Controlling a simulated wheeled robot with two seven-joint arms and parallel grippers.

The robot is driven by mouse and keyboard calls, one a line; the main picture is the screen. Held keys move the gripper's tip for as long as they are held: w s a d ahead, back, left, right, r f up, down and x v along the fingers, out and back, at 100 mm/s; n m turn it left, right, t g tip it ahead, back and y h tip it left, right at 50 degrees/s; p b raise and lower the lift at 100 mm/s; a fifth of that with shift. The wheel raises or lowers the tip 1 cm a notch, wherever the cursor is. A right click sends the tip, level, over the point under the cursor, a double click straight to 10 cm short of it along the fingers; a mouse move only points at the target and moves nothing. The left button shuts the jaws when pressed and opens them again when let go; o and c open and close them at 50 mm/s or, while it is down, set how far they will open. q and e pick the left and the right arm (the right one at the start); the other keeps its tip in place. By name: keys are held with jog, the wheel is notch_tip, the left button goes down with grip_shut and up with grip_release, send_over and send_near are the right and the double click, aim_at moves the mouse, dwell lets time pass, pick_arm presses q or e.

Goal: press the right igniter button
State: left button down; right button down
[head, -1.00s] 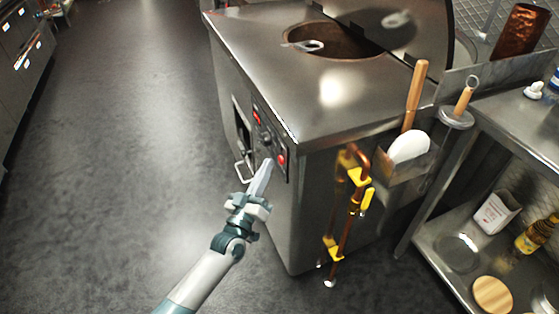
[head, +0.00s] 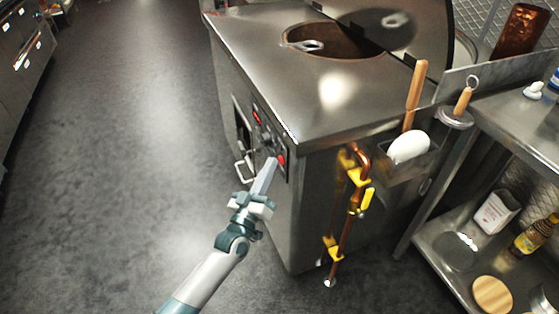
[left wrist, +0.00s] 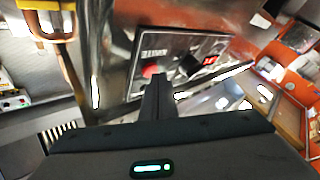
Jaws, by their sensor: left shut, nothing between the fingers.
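The right igniter button (head: 281,160) is red and sits at the near right end of the control panel (head: 268,141) on the tandoor's front. My left gripper (head: 272,163) is shut and empty, its fingertips just left of the button and partly over it. In the left wrist view the red button (left wrist: 149,71) shows just beyond the shut fingertips (left wrist: 158,78), partly hidden by them. I cannot tell whether they touch it. My right gripper is not in view.
A red display (head: 257,117) is at the panel's far end. The steel tandoor (head: 300,95) has an open round mouth on top. A copper gas pipe with yellow valves (head: 355,187) stands right of the arm. A steel shelf (head: 440,262) is at the right. Floor at left is clear.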

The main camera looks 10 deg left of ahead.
pick_arm(q)
jog(key=shift+w+d, duration=0.1)
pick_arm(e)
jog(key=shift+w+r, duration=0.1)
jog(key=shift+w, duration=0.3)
pick_arm(q)
jog(key=shift+d, duration=0.1)
jog(key=shift+w, duration=0.1)
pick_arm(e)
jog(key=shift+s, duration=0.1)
pick_arm(q)
jog(key=shift+d, duration=0.1)
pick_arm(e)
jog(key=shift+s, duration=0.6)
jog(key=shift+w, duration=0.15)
pick_arm(q)
jog(key=shift+s+a, duration=0.45)
jog(key=shift+a, duration=0.25)
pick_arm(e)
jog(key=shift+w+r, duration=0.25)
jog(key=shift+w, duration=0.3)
